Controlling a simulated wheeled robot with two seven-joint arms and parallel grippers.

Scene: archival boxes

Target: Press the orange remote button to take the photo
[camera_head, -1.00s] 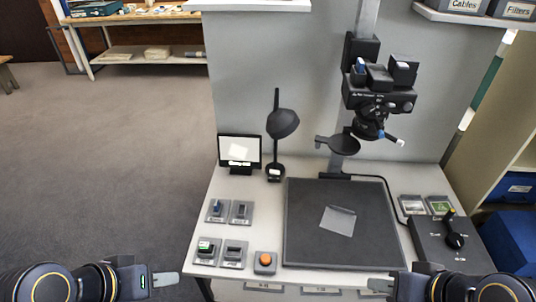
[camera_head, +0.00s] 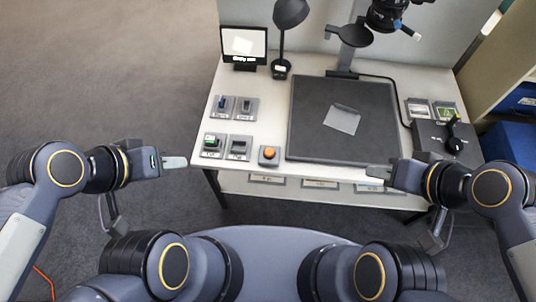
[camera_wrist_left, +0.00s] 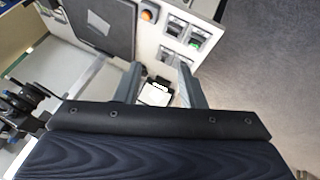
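The orange button (camera_head: 269,153) sits on a small grey box at the front edge of the white table, left of the dark board. It also shows in the left wrist view (camera_wrist_left: 147,15), near the top. My left gripper (camera_head: 186,162) is to the left of the button, off the table's front left corner, with nothing touching it. In the left wrist view its two fingers (camera_wrist_left: 160,84) stand apart with nothing held between them. My right gripper (camera_head: 368,172) is at the table's front edge, right of the button; its finger gap cannot be made out. The camera (camera_head: 386,14) hangs above the board.
A dark board (camera_head: 345,135) bears a grey sheet (camera_head: 342,119). Several small switch boxes (camera_head: 240,148) stand left of the button. A small screen (camera_head: 244,44) and a black lamp (camera_head: 290,13) stand behind. A knob box (camera_head: 453,141) is at the right.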

